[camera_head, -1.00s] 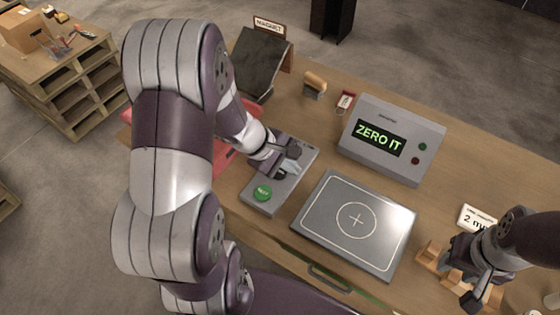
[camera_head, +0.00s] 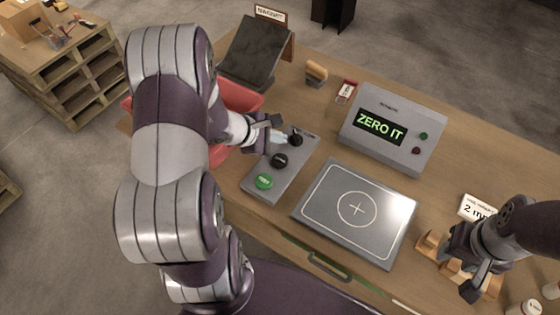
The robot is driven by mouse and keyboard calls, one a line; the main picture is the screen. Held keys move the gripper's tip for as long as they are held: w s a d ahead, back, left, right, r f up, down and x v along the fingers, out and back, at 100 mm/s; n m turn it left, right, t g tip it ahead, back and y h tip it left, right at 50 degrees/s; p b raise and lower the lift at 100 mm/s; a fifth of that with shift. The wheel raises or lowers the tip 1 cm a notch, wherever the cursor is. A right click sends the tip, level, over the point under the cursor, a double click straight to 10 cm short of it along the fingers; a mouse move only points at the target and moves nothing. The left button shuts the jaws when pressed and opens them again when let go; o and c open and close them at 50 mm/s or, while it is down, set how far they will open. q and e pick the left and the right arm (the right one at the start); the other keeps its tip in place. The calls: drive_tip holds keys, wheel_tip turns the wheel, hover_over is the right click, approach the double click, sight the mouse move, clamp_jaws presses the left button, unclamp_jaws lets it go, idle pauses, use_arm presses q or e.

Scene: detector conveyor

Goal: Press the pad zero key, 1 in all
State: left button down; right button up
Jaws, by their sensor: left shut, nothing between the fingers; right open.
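A grey key box (camera_head: 277,189) on the table has a green key (camera_head: 264,181) at its near end and two black keys, one in the middle (camera_head: 279,160) and one at the far end (camera_head: 295,140). Their labels are too small to read, so I cannot tell which is the zero key. The metal pad (camera_head: 318,213) with a white circle and cross is empty. The display box (camera_head: 384,98) reads "ZERO IT". My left gripper (camera_head: 279,130) is shut and empty, just left of the far black key. My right gripper (camera_head: 470,276) is open by the wooden blocks at the right.
A red bin (camera_head: 240,98) stands left of the key box, partly behind my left arm. Wooden blocks (camera_head: 427,243) and a small sign (camera_head: 477,208) are at the right.

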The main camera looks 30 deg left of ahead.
sight(277, 162)
use_arm(q)
wheel_tip(277, 162, down, 6)
drive_tip(key=b, duration=0.4)
drive_tip(key=shift+r, duration=0.2)
drive_tip(key=shift+f, duration=0.2)
drive_tip(key=shift+f+b, duration=0.1)
drive_tip(key=shift+b, duration=0.25)
idle(1.1)
drive_tip(key=shift+f+b, duration=0.3)
drive_tip(key=shift+b, duration=0.15)
drive_tip(key=shift+f+b, duration=0.45)
drive_tip(key=shift+b, duration=0.15)
idle(0.5)
drive_tip(key=shift+r, duration=0.15)
drive_tip(key=shift+r+p, duration=0.55)
drive_tip(key=shift+r, duration=0.2)
